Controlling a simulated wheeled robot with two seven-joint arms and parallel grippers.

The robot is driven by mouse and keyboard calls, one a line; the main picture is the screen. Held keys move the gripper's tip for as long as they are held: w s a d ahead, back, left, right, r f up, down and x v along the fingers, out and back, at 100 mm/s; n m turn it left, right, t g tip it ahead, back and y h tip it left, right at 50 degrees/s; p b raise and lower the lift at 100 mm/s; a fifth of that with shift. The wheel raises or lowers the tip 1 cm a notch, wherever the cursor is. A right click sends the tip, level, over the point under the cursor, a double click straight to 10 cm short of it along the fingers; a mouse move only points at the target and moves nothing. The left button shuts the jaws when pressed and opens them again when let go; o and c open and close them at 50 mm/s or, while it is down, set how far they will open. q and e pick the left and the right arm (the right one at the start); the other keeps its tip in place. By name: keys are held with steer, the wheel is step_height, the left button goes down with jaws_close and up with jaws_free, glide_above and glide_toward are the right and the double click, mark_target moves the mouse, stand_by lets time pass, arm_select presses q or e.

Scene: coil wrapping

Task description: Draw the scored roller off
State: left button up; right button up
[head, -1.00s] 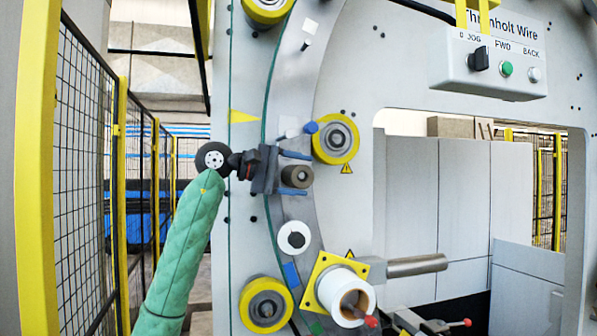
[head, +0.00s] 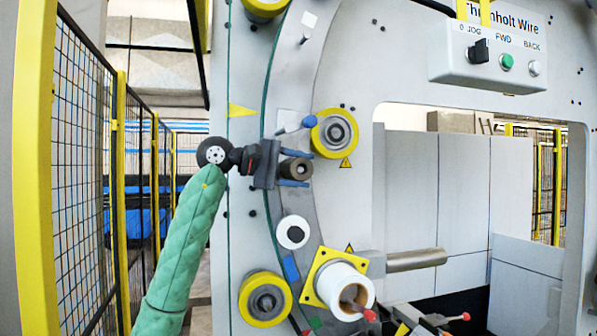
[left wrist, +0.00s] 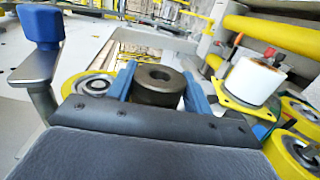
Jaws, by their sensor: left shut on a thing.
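The roller (head: 297,168), a dark grey-brown cylinder with a central hole, sits in front of the grey curved ring plate. My left gripper (head: 304,169) reaches in from the left and is shut on it, one blue finger above and one below. In the left wrist view the roller (left wrist: 158,84) stands between the blue fingers (left wrist: 160,90). I cannot make out a score on its surface, nor whether it is still on its pin. My right gripper is not in view.
A yellow roller (head: 335,132) and a blue-knobbed lever (head: 309,121) are close above right. A white roller (head: 293,232) and a white spool (head: 346,287) on a yellow plate lie below. The control box (head: 487,58) hangs upper right. Yellow-framed fencing (head: 90,170) stands left.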

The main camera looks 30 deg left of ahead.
arm_select(q)
steer(key=shift+s+d+b, duration=0.45)
steer(key=shift+s+d, duration=0.55)
steer(key=shift+d, duration=0.2)
steer(key=shift+s+d+b, duration=0.4)
steer(key=shift+s+d, duration=0.6)
steer(key=shift+d, duration=0.15)
steer(key=shift+s+d+b, duration=0.25)
steer(key=shift+s+d, duration=0.7)
steer(key=shift+d, duration=0.2)
steer(key=shift+s+d+b, duration=0.25)
steer(key=shift+s+d, duration=0.7)
steer(key=shift+d, duration=0.15)
steer(key=shift+d, duration=0.1)
